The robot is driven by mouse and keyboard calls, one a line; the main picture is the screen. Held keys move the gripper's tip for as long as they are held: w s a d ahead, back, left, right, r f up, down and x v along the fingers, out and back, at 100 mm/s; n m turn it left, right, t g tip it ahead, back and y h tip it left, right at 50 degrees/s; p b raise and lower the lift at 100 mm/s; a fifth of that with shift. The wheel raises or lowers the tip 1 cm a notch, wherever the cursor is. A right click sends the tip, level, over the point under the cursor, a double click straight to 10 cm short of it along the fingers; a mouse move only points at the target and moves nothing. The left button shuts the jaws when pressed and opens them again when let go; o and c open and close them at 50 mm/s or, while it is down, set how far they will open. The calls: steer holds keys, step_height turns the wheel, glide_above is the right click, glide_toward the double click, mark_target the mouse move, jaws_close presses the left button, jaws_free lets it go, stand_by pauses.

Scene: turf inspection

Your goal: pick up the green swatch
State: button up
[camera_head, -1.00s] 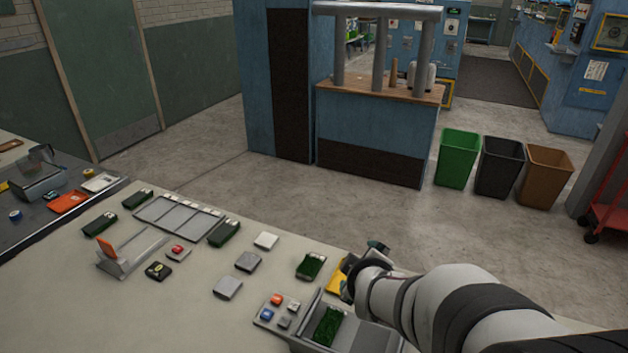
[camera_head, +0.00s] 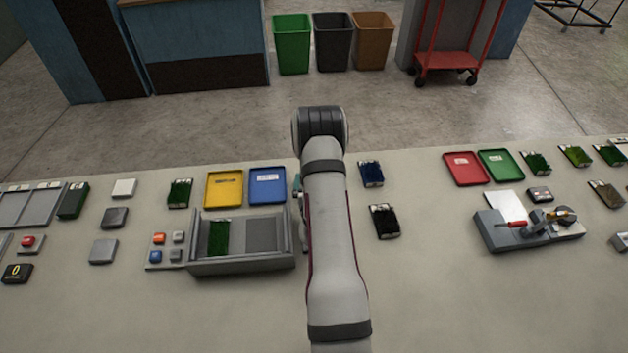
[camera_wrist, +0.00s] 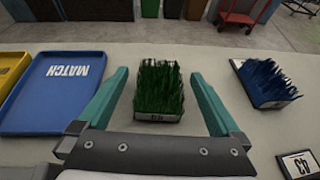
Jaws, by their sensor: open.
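In the wrist view, a green turf swatch (camera_wrist: 158,88) with a white numbered label at its near edge lies on the counter. My gripper (camera_wrist: 160,74) is open, with one teal finger on each side of the swatch and visible space between. It does not grip the swatch. In the head view my arm hides this swatch and most of the gripper; only a sliver of teal finger shows left of the arm. Other green swatches show in the head view: one (camera_head: 180,193) beside the yellow tray, and one (camera_head: 218,238) inside the grey fixture.
A blue tray (camera_wrist: 53,93) marked MATCH and a yellow tray (camera_head: 224,189) lie left of the gripper. A blue swatch (camera_head: 370,173) and black swatch (camera_head: 384,221) lie right. The grey fixture (camera_head: 243,265) stands near left. Red (camera_head: 464,168) and green (camera_head: 501,165) trays lie farther right.

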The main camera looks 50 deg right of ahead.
steer(key=c, duration=1.3)
steer(key=shift+c, duration=0.2)
steer(key=shift+r, duration=0.15)
